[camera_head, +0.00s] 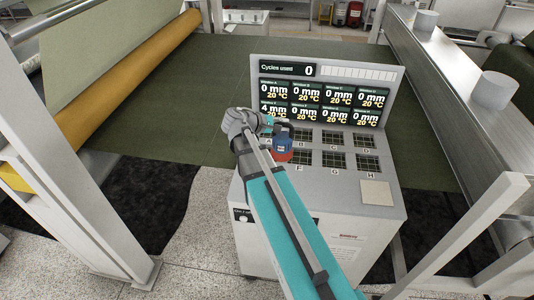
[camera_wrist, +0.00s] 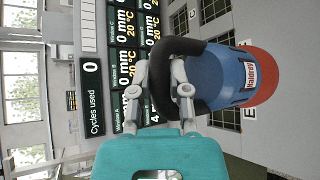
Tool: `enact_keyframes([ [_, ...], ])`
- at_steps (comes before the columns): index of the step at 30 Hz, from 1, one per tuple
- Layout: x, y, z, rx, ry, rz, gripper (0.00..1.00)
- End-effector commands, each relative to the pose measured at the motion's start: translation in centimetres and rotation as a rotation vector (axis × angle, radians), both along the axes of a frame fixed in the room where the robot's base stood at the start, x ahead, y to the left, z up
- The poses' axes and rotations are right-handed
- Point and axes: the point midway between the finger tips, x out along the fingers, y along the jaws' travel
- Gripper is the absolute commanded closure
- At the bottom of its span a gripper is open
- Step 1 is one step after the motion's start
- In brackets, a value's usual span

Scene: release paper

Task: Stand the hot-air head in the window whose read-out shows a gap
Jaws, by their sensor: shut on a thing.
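The hot-air head (camera_head: 281,152), with a blue body, red rim and black handle, is held above the left part of the console top. In the wrist view, the head (camera_wrist: 227,78) lies sideways across the picture, its black handle at my gripper (camera_wrist: 160,65). My gripper (camera_head: 262,124) is shut on the handle. The read-out panel (camera_head: 328,66) shows 4 mm at the lower left and 0 mm on the others, all at 20 °C. Window F (camera_head: 302,157) and window B (camera_head: 303,137) show right of the head. Windows A and E are mostly hidden by my arm and the head.
Windows C (camera_head: 333,138), D (camera_head: 365,140), G (camera_head: 334,159) and H (camera_head: 368,163) are empty grids. A beige plate (camera_head: 376,193) lies at the console's front right. The upright display rises behind the windows. A white post (camera_head: 462,238) stands right of the console (camera_head: 375,225).

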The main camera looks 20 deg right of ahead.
Motion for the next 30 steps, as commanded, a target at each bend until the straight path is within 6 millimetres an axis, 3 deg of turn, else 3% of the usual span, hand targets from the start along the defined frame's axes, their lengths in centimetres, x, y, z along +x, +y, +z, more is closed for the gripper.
enact_keyframes([
  [6, 0.9, -1.8, 0.7, -0.005, 0.000, 0.030, 1.00],
  [20, 1.1, -2.1, 0.6, -0.004, 0.000, 0.035, 1.00],
  [30, 4.3, -1.9, -1.0, -0.005, -0.001, 0.035, 1.00],
])
